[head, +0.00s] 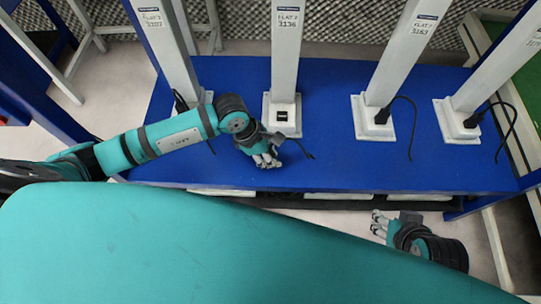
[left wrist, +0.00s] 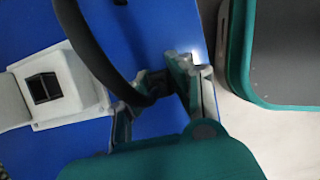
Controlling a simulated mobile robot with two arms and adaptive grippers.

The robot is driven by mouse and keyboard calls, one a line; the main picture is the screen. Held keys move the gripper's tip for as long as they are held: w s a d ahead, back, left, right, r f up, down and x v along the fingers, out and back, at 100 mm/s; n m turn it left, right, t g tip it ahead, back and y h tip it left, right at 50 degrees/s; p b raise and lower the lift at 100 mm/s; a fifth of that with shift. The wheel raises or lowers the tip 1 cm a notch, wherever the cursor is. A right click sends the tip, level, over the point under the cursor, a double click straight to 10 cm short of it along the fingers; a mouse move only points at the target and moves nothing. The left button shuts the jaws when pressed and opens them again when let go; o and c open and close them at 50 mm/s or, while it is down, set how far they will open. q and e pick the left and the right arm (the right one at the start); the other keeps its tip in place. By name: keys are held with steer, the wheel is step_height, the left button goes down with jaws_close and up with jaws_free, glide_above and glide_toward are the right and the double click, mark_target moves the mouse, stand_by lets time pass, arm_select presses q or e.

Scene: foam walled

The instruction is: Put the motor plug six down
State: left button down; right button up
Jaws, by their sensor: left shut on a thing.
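My left gripper (head: 266,162) is low over the blue table, in front of the second post from the left, and is shut on the motor plug. The plug body is mostly hidden by the fingers. Its black cable (head: 298,145) trails to the right in the head view. In the left wrist view, the thick black cable (left wrist: 88,45) curves down to the fingers (left wrist: 165,95). The empty black socket (head: 282,115) is on the white base of that post, also seen in the left wrist view (left wrist: 43,88). My right gripper (head: 378,226) is beyond the table's front edge; its finger opening is unclear.
The blue table (head: 335,165) has clear room between the post bases and its front edge. Other white posts, such as this one (head: 405,50), stand along it. Black plugs and hanging cables (head: 382,115) are at the right bases. A dark grating runs behind.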

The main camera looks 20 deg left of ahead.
steer(key=shift+w, duration=0.15)
arm_select(q)
steer(key=shift+f, duration=0.1)
steer(key=c, duration=1.2)
jaws_free()
steer(key=shift+o, duration=0.2)
arm_select(e)
steer(key=shift+w+a+r+t, duration=0.15)
steer(key=shift+w+t, duration=0.05)
steer(key=shift+t, duration=0.1)
